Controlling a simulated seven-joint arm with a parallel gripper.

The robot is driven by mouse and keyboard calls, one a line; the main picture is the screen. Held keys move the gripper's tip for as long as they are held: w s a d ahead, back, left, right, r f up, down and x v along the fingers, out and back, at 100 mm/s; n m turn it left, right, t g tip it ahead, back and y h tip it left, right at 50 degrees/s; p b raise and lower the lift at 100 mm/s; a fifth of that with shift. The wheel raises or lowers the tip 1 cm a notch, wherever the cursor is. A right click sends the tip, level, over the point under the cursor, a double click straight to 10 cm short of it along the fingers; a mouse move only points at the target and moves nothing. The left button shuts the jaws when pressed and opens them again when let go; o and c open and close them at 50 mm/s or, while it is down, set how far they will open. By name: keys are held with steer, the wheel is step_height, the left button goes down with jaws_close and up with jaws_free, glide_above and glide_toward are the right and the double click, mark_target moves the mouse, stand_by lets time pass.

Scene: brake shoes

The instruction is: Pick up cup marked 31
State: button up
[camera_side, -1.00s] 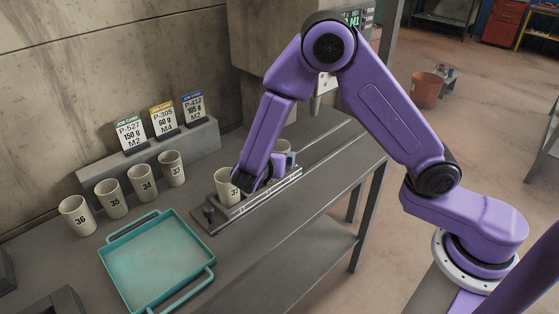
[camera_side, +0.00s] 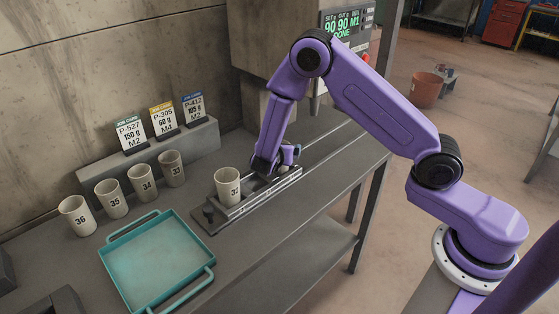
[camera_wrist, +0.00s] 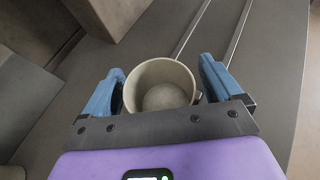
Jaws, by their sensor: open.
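In the wrist view a pale, empty-looking cup (camera_wrist: 160,86) stands between the two blue fingers of my gripper (camera_wrist: 160,72). The fingers are open, one on each side of its rim; I cannot tell whether either touches it. No number shows on it from above. In the side view my gripper (camera_side: 286,158) is low at the far part of the metal fixture (camera_side: 250,197), and the arm mostly hides that cup. A cup that seems marked 32 (camera_side: 228,188) stands upright on the fixture, left of my gripper.
Cups marked 33 (camera_side: 172,170), 34 (camera_side: 142,182), 35 (camera_side: 111,199) and 36 (camera_side: 77,216) stand in a row at the left. A teal tray (camera_side: 158,262) lies in front. Job cards (camera_side: 163,120) stand on a ledge. A display (camera_side: 339,24) reads DONE.

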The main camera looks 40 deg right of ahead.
steer(key=shift+w+d, duration=0.15)
steer(key=c, duration=1.1)
steer(key=shift+c, duration=0.2)
steer(key=shift+r, duration=1.35)
steer(key=s+r, duration=1)
steer(key=s, duration=0.4)
